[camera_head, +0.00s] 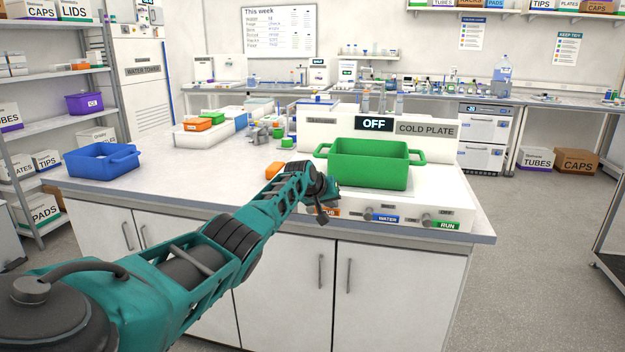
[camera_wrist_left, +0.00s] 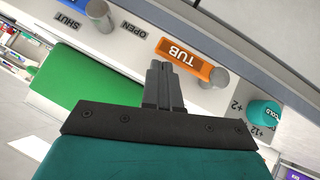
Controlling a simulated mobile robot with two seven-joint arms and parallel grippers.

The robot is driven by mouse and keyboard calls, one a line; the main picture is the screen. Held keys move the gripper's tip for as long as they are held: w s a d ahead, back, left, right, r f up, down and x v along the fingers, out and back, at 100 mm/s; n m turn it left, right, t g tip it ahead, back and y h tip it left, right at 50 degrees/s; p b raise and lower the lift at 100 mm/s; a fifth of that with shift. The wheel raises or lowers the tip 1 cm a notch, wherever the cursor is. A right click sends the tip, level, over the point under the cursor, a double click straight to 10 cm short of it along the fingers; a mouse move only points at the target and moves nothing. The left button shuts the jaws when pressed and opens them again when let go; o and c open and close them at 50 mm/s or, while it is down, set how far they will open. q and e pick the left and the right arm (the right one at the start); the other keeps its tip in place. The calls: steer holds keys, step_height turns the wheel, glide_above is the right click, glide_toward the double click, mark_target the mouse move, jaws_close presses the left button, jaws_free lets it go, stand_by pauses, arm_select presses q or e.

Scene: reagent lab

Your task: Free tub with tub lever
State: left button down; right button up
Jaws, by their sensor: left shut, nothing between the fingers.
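The cold plate (camera_head: 400,207) is a white unit on the bench with a green tub (camera_head: 368,167) seated on top. An orange TUB label shows on its front panel in the left wrist view (camera_wrist_left: 185,60). A grey cylindrical knob (camera_wrist_left: 213,78) sits right beside that label and looks like the tub lever. In the head view my arm hides it. My left gripper (camera_wrist_left: 163,75) is shut and empty, with its fingertips close to the panel near the label; contact is unclear. In the head view the left gripper (camera_head: 321,215) is at the panel's left end. My right gripper is not in view.
Two more knobs, with blue WATER (camera_head: 386,219) and green RUN (camera_head: 445,225) labels, sit further right on the panel. The display (camera_head: 374,124) reads OFF. A blue tub (camera_head: 100,162) stands at the bench's left. The bench between is mostly clear.

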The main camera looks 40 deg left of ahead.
arm_select(q)
steer(key=s+d+r, duration=0.3)
steer(key=s+r, duration=0.3)
steer(key=r, duration=0.4)
steer(key=shift+d+r, duration=0.2)
steer(key=shift+r, duration=0.15)
steer(key=shift+d+f, duration=0.1)
stand_by(0.4)
steer(key=s+d+f+m+h, duration=0.1)
steer(key=s+d+f+m, duration=0.25)
steer(key=d+f, duration=0.8)
steer(key=s+d+f+m+h, duration=0.1)
steer(key=s+d+f+m, duration=0.2)
steer(key=s+d+f, duration=0.75)
steer(key=s+d+f+m+h, duration=0.1)
steer(key=s+d+f+m, duration=0.1)
steer(key=s+d+f, duration=0.2)
steer(key=s+d+f+m+t+h, duration=0.1)
steer(key=s+d+f+m, duration=0.1)
steer(key=s+d+f, duration=0.3)
steer(key=s+d, duration=0.4)
steer(key=s, duration=0.2)
steer(key=shift+s+d, duration=0.2)
steer(key=shift+s, duration=0.2)
